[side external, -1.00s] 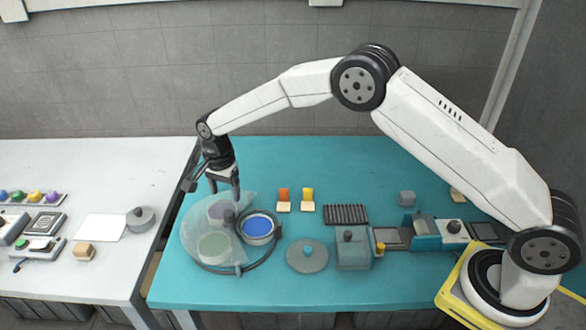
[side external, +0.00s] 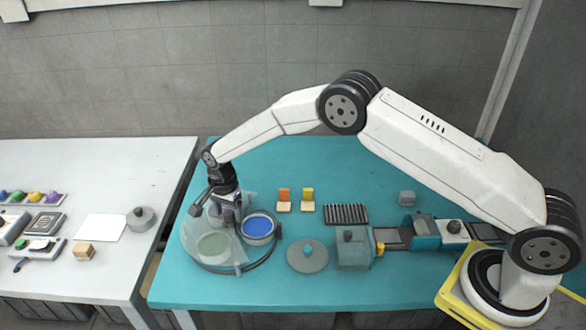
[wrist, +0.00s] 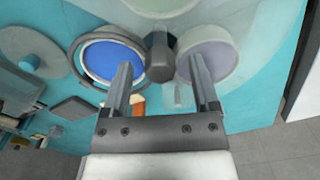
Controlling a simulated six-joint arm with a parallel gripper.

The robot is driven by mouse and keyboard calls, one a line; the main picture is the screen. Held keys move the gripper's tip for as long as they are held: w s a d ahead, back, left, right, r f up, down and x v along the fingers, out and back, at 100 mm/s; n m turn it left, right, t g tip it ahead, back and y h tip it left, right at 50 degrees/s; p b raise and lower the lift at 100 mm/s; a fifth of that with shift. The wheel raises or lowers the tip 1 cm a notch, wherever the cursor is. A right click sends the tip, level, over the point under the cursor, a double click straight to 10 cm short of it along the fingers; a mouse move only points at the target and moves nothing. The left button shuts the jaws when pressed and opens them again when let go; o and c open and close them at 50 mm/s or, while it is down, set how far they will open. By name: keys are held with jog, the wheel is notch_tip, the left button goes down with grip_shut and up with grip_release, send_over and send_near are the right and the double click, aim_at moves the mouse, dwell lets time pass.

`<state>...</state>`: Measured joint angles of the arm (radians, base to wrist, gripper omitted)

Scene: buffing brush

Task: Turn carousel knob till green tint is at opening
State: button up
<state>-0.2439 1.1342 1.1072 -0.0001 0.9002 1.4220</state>
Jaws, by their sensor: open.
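The carousel (side external: 193,240) stands at the left of the teal table under a clear cover. Its blue tint (side external: 258,227) sits uncovered at the opening, at the right side. The green tint (side external: 213,246) is under the cover at the front; its edge shows in the wrist view (wrist: 160,5). A purple tint (wrist: 207,62) is under the cover on the other side. The dark grey carousel knob (wrist: 159,60) stands in the centre. My gripper (wrist: 160,66) is open, pointing down at the knob, with a finger to each side in the wrist view. Contact cannot be told.
A grey round lid (side external: 307,256) lies right of the carousel. Orange (side external: 284,195) and yellow (side external: 307,194) pieces stand behind it. A black ribbed rack (side external: 346,214) and a grey box (side external: 353,252) are farther right. A white table (side external: 90,180) adjoins at left.

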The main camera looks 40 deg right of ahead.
jog(key=shift+f, duration=0.4)
grip_shut()
